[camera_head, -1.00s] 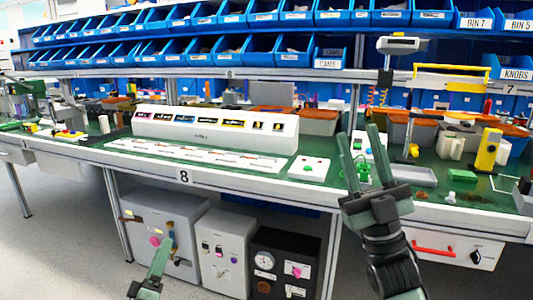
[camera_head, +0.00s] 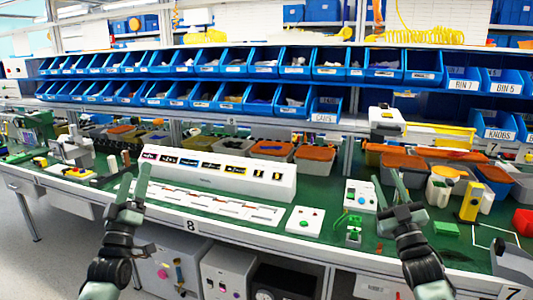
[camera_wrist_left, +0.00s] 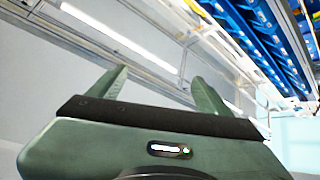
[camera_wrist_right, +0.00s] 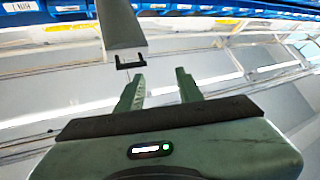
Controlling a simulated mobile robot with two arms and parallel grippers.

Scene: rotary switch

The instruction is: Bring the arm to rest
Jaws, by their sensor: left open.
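My left gripper (camera_head: 135,174) is raised at the left in the head view, in front of the bench, with its fingers pointing up. Its two fingers stand apart with nothing between them in the left wrist view (camera_wrist_left: 162,78). My right gripper (camera_head: 386,176) is raised at the right in the head view, in front of the bench. Its fingers are apart and empty in the right wrist view (camera_wrist_right: 160,75). A grey cabinet (camera_head: 205,250) with a pink knob (camera_head: 163,271) stands under the bench, partly behind my left arm and cut by the lower edge.
The green-topped bench (camera_head: 330,240) runs across the view. Blue bins (camera_head: 260,98) line the shelves behind. Floor (camera_head: 50,262) is clear at lower left.

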